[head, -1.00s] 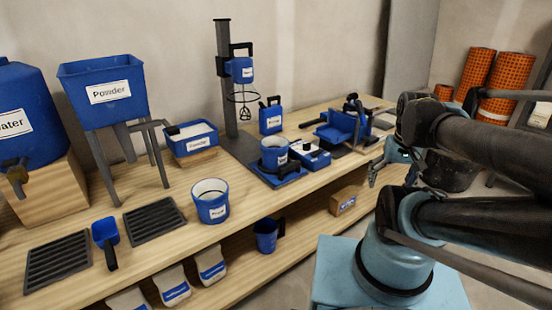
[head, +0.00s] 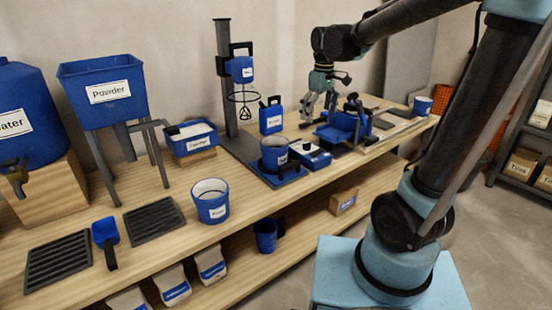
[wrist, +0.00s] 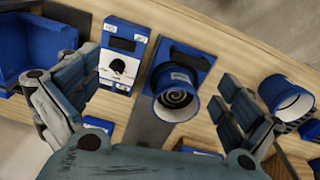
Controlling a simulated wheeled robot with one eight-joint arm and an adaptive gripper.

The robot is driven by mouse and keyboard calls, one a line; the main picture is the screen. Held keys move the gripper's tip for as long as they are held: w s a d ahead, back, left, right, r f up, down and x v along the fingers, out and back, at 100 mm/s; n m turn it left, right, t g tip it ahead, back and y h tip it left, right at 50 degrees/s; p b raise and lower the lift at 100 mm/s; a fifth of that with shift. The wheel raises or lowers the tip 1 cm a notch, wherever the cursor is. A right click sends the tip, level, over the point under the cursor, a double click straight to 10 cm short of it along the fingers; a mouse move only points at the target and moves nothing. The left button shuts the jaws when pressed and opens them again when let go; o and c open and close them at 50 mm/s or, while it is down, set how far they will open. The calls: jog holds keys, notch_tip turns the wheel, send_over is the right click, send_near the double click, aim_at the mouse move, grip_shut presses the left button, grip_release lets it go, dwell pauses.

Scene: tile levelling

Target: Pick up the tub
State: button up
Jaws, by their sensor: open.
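Several blue tubs with white labels are in the head view; I cannot tell which one is meant. One tub (head: 210,203) with a white inside stands upright at the bench front. Another tub (head: 274,157) stands on a blue base plate, and a third (head: 422,106) is at the far right end. My gripper (head: 318,113) is open and empty above the bench, behind and right of the plate tub. In the wrist view, the plate tub (wrist: 175,105) shows between my open gripper's fingers (wrist: 158,75), apart from them. The white-lined tub (wrist: 287,98) is right of the fingers.
A blue control box (head: 310,155) and a blue tray device (head: 340,130) stand close to the plate tub. A stirrer stand (head: 226,85) and a blue canister (head: 271,116) rise behind it. A powder hopper (head: 103,92) is at left.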

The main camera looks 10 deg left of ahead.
aim_at(275, 152)
jog(key=w+a+f+n, duration=0.1)
jog(key=a+n, duration=0.1)
jog(key=a, duration=0.6)
jog(key=w+a+f+n, duration=0.1)
jog(key=w+a+n, duration=0.1)
jog(key=a, duration=0.6)
jog(key=shift+g, duration=0.3)
jog(key=f, duration=1.7)
jog(key=shift+s+a+f, duration=0.1)
jog(key=shift+s+a, duration=0.1)
jog(key=shift+s, duration=0.05)
jog(key=c, duration=1.6)
jog(key=shift+c, duration=0.8)
